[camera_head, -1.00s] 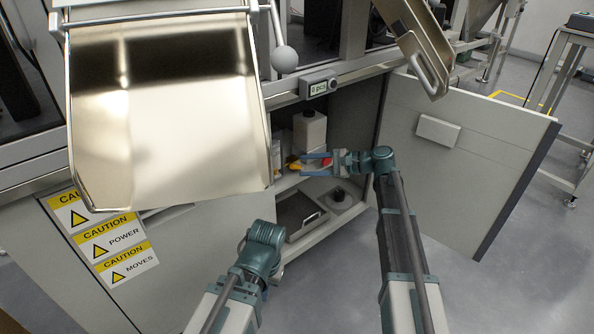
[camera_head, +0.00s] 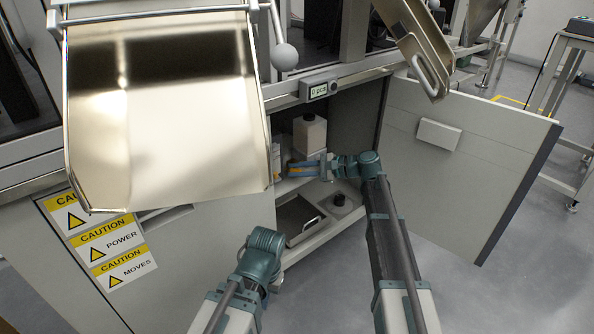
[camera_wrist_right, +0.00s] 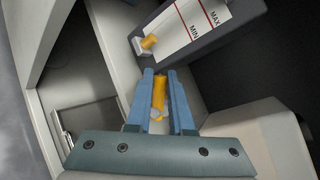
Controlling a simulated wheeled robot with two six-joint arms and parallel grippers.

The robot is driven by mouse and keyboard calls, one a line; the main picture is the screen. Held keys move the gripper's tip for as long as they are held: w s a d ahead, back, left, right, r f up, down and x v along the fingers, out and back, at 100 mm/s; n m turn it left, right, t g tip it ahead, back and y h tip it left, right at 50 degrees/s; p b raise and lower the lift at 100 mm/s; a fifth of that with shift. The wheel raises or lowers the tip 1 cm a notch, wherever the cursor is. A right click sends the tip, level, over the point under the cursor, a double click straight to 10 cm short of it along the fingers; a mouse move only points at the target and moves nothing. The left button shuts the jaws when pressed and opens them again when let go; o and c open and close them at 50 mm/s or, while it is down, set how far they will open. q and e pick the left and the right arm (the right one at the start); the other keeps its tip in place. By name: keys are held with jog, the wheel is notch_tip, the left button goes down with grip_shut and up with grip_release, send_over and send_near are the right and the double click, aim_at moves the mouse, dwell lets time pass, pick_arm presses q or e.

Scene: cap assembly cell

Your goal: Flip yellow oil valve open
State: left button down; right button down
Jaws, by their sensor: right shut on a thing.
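The yellow oil valve (camera_wrist_right: 159,93) shows as a short yellow handle in the right wrist view, lying between the two blue fingers of my right gripper (camera_wrist_right: 160,80). The fingers are shut on it. In the head view the right gripper (camera_head: 303,169) reaches left into the open cabinet, and its fingers largely cover the valve. My left arm stands low in the head view, in front of the cabinet, and its fingers do not show.
A dark level gauge with MIN and MAX marks (camera_wrist_right: 196,32) and a yellow fitting (camera_wrist_right: 149,42) is close beyond the fingers. A white bottle (camera_head: 310,133) stands behind the gripper. A metal tray (camera_head: 299,218) lies below. The open cabinet door (camera_head: 465,165) stands right of my arm.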

jog(key=shift+s+a+n+h+p, duration=0.3)
jog(key=shift+n+h+p, duration=0.4)
jog(key=shift+p, duration=0.4)
jog(key=shift+f+n+h, duration=0.25)
jog(key=shift+n+h, duration=0.05)
jog(key=shift+h, duration=0.1)
jog(key=shift+f+n+t+p, duration=0.3)
jog(key=shift+t+p, duration=0.05)
jog(key=shift+t, duration=0.05)
jog(key=shift+h, duration=0.3)
jog(key=c, duration=0.8)
grip_release()
